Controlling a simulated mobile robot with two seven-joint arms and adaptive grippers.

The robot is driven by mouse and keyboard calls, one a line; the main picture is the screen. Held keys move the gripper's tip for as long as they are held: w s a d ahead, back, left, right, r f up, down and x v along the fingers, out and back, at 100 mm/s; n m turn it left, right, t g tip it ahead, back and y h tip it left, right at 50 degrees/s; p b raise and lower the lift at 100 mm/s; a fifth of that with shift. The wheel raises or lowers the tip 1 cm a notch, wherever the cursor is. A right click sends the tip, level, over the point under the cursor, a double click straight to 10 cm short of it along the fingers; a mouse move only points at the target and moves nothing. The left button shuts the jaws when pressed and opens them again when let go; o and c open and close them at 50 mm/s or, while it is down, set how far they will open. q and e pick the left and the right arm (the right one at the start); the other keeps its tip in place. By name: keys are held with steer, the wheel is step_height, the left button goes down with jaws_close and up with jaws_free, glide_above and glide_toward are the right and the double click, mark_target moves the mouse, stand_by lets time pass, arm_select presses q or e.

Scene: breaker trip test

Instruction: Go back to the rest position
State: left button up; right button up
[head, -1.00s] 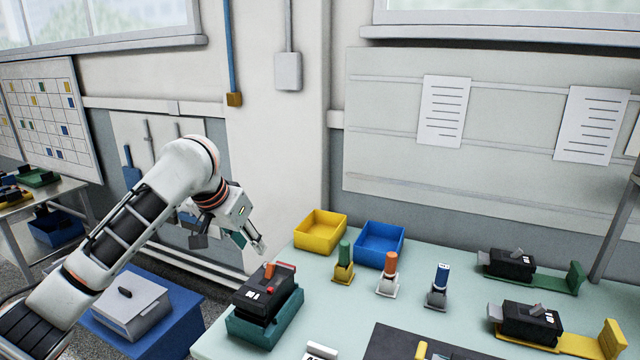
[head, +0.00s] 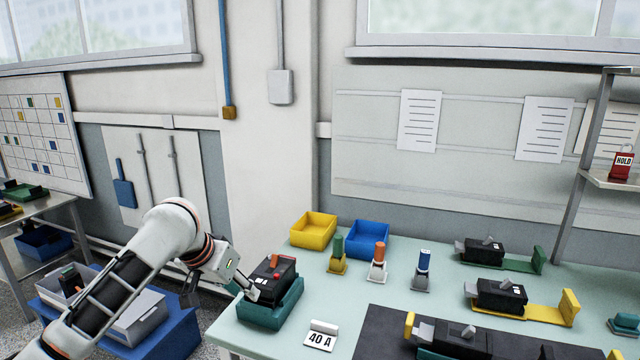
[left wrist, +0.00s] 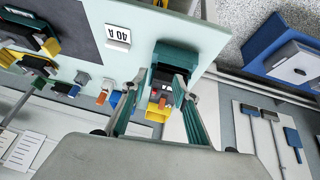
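My left gripper (head: 243,284) is at the left side of a black test unit (head: 274,270) with red parts on top. The unit sits in a teal tray (head: 262,316) at the table's left front corner. In the left wrist view, the gripper's two teal fingers (left wrist: 157,80) are spread apart, with the unit and its tray (left wrist: 178,54) showing beyond and between them. Nothing is held between them. I cannot tell whether a fingertip touches the unit. My right gripper is in neither view.
A "40 A" card (head: 320,336) stands right of the tray. Yellow (head: 313,230) and blue (head: 366,239) bins stand behind, with three coloured plugs in front. Black breakers lie on the right. A blue box (head: 170,330) with a grey case is below my left arm.

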arm_select(q)
steer(key=s+d+f+t+h, duration=0.1)
steer(key=s+f, duration=0.2)
steer(key=f, duration=0.5)
steer(key=s+d+f+n, duration=0.1)
steer(key=s+f, duration=0.2)
steer(key=f, duration=0.5)
steer(key=s+d+f+t+h, duration=0.15)
steer(key=s+f, duration=0.25)
steer(key=f, duration=0.4)
steer(key=s+a+f+y, duration=0.1)
steer(key=s+a+f, duration=0.1)
steer(key=s+f, duration=0.2)
steer(key=s+a+f+t+y, duration=0.1)
steer(key=s+a+f, duration=0.2)
steer(key=s, duration=0.7)
steer(key=s+a+f+m+t+y, duration=0.1)
steer(key=s+a+f, duration=0.2)
steer(key=s, duration=0.4)
steer(key=shift+s+a+f, duration=0.2)
steer(key=shift+s+f, duration=0.15)
steer(key=shift+f, duration=0.45)
steer(key=shift+t+y, duration=0.25)
